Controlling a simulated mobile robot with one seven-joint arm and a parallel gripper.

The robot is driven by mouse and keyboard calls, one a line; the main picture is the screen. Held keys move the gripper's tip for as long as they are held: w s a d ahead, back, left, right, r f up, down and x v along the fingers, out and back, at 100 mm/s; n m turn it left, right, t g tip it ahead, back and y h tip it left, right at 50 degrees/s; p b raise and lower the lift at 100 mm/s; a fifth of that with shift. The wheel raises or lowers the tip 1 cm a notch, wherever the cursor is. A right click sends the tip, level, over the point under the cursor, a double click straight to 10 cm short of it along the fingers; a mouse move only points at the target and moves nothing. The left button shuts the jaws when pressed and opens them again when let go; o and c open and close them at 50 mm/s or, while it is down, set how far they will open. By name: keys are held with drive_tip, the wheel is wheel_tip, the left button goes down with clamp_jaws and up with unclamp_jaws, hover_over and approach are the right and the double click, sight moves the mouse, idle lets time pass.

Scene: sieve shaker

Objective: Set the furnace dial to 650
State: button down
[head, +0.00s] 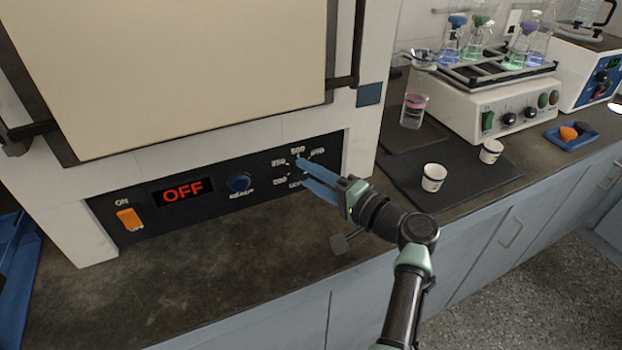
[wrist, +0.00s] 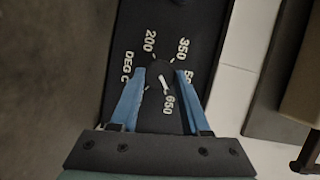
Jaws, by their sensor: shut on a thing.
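The furnace dial (wrist: 161,70) is a dark knob on the black front panel, marked 200, 350, 500, 650 and DEG C. In the wrist view its white pointer line (wrist: 163,82) lies toward the 650 mark (wrist: 168,105). My gripper (wrist: 160,74) has its two blue fingers on either side of the dial, shut on it. In the head view my gripper (head: 301,168) reaches the panel's right part, and its fingers hide most of the dial. The furnace display (head: 183,191) reads OFF in red.
The cream furnace door (head: 180,70) is above. Two small white cups (head: 433,177) stand on a dark mat at right, near a shaker (head: 500,105) with flasks.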

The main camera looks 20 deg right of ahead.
drive_tip(key=shift+f+m+y, duration=0.1)
drive_tip(key=shift+m+y, duration=0.2)
drive_tip(key=shift+m, duration=0.3)
drive_tip(key=shift+t, duration=0.3)
drive_tip(key=shift+c, duration=1.9)
unclamp_jaws()
drive_tip(key=shift+s, duration=0.1)
drive_tip(key=v, duration=1.2)
drive_tip(key=shift+s+d+p, duration=0.15)
drive_tip(key=shift+s+p, duration=0.2)
drive_tip(key=shift+s, duration=0.05)
